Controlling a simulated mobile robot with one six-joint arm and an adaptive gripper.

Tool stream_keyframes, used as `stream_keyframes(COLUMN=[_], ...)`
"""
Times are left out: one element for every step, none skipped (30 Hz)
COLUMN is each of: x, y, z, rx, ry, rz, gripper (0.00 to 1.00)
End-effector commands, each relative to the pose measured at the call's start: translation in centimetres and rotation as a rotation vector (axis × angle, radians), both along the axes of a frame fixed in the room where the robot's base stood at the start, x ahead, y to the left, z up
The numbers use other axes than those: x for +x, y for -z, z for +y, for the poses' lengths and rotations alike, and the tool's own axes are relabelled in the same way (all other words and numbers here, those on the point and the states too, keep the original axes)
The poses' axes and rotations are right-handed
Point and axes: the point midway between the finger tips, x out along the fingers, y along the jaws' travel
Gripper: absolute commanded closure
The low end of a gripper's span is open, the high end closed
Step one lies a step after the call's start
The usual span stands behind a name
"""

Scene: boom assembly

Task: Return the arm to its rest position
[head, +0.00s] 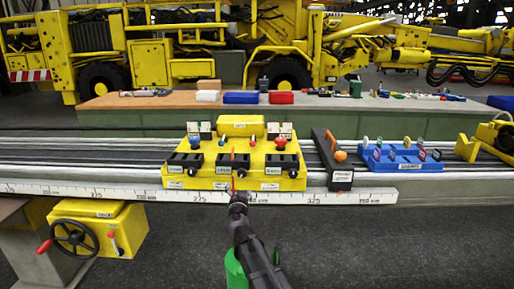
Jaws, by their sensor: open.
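My arm rises from the bottom centre of the head view, with dark links and a green part. My gripper (238,198) is at its far end, small and dark, in front of the yellow fixture block (234,184) and over the white ruler strip. It is open, and I see nothing held in it. The finger details are too small to make out. A thin red-orange piece shows just beyond the gripper; I cannot tell whether they touch.
The yellow block carries black bins and coloured knobs on a railed bench. A black block (333,165) with an orange knob and a blue tray (401,158) stand to its right. A ruler (110,191) runs along the front edge. A handwheel (75,238) is lower left. Dark floor lies in front.

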Motion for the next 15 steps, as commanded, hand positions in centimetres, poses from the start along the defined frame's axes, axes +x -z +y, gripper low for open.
stream_keyframes(x=[-0.3, -0.4, -0.5, -0.7, -0.9, -1.1, -1.4, -1.6, -2.0, -2.3, -2.5, -3.0, -3.3, -3.6, -4.1], y=[-0.1, -0.2, -0.2, -0.2, -0.2, -0.1, 0.0, 0.1, 0.4, 0.6, 0.9, 1.3, 1.7, 2.1, 2.7], z=[-0.2, -0.2, -0.3, -0.3, -0.3, -0.3, -0.4, -0.4, -0.5, -0.5, -0.6, -0.8, -0.9, -1.0, -1.3], rx=[-0.006, -0.011, -0.019, -0.027, -0.033, -0.044, -0.054, -0.062, -0.075, -0.086, -0.097, -0.111, -0.122, -0.133, -0.147], ry=[-0.027, -0.046, -0.077, -0.101, -0.126, -0.163, -0.191, -0.219, -0.257, -0.284, -0.310, -0.344, -0.370, -0.394, -0.424], rz=[-0.006, -0.010, -0.014, -0.016, -0.015, -0.013, -0.010, -0.004, 0.006, 0.017, 0.028, 0.047, 0.064, 0.082, 0.109], gripper=[0.06, 0.06, 0.06, 0.06, 0.06, 0.06, 0.06, 0.06, 0.06, 0.06, 0.06, 0.06, 0.06, 0.06, 0.06])
